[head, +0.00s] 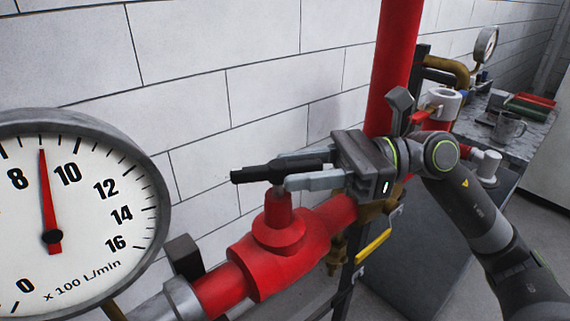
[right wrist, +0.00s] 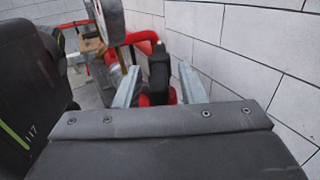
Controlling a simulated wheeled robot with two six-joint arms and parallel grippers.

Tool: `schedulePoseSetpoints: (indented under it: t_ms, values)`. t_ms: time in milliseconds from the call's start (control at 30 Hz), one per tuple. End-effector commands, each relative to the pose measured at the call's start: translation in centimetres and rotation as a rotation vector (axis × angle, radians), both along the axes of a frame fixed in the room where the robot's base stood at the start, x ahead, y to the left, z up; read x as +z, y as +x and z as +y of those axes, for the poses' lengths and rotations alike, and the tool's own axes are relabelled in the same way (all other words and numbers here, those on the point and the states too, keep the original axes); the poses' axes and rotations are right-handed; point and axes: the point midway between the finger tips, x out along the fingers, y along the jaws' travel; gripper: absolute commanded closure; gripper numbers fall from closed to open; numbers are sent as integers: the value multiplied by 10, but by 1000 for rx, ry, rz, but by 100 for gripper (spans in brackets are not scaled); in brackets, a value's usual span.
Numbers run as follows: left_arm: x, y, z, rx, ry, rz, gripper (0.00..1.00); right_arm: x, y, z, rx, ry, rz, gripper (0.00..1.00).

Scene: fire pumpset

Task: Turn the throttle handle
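The throttle handle (head: 262,171) is a black lever on top of the red valve body (head: 278,245) on the red pipe. It points left in the head view. My right gripper (head: 284,170) reaches in from the right, with its fingers on either side of the handle. In the right wrist view the black handle (right wrist: 158,72) stands between the two grey fingers (right wrist: 158,88), with a gap visible on each side. The gripper is open around the handle; contact is not visible. My left gripper is not in view.
A large round gauge (head: 95,205) stands at the left, its red needle between 8 and 10. A vertical red pipe (head: 393,70) rises behind my right gripper. A yellow lever (head: 372,246) sits below it. A grey table (head: 525,140) with a mug (head: 508,128) stands at the right. A white block wall is behind.

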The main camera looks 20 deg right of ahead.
Motion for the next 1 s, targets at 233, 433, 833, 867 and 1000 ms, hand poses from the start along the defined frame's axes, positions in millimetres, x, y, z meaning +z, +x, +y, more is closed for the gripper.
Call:
schedulePoseSetpoints:
  t_ms: [233,433,833,867,1000]
  values:
    - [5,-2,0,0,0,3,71,1,2,17,3,3,-1,64]
    - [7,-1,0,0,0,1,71,1,3,23,0,1,1,64]
    - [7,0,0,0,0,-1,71,0,3,24,-1,0,1,77]
    - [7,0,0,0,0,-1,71,0,3,24,-1,0,1,81]
    - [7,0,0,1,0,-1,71,0,3,24,-1,0,1,99]
